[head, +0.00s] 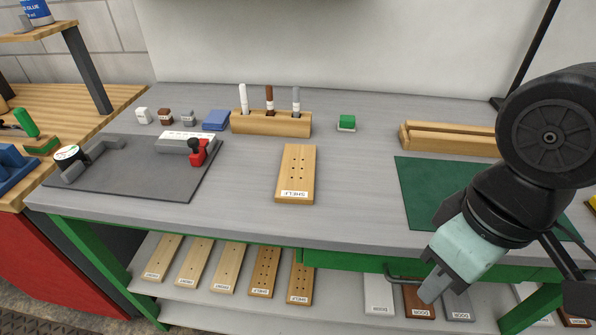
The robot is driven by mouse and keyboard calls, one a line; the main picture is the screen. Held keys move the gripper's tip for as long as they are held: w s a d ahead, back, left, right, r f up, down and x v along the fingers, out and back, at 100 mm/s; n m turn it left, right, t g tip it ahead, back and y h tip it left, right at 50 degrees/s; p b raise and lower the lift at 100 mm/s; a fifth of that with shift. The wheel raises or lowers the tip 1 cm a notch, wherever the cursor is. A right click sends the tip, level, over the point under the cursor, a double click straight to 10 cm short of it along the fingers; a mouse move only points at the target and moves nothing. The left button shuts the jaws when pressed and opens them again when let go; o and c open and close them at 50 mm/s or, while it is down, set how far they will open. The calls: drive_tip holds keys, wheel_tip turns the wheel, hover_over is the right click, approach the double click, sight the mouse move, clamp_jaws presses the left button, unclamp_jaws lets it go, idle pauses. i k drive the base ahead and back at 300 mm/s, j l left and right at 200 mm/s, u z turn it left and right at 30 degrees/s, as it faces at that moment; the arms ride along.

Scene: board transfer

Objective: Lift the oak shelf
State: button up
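A light wooden board labelled SHELF (297,166) lies flat on the grey workbench, near the middle of its front half. Small dark holes show in its face. Two similar boards also labelled SHELF, one left (264,268) and one right (300,273), lie on the lower rack under the bench. My gripper (432,285) is at the right, in front of the bench's front edge, pointing down and well apart from the board on the bench. Its fingers overlap in this view, so I cannot tell their opening. No board shows in it.
A wooden pen holder (271,123) stands behind the board. A dark mat with tools (130,185) lies left and a green mat (425,190) right. Wooden bars (450,138) lie behind the green mat. Bare bench surrounds the board. Door panels (379,293) lie below.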

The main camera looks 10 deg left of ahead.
sight(296, 181)
drive_tip(key=j+z, duration=0.15)
drive_tip(key=z, duration=0.25)
drive_tip(key=j+z, duration=0.2)
drive_tip(key=z, duration=0.2)
drive_tip(key=k+j+z, duration=0.1)
drive_tip(key=z, duration=0.3)
drive_tip(key=k+j+z, duration=0.15)
drive_tip(key=j, duration=0.35)
drive_tip(key=k+j+z, duration=0.15)
drive_tip(key=k+j, duration=0.25)
drive_tip(key=k+j+z, duration=0.15)
drive_tip(key=k+j, duration=0.15)
drive_tip(key=j, duration=0.15)
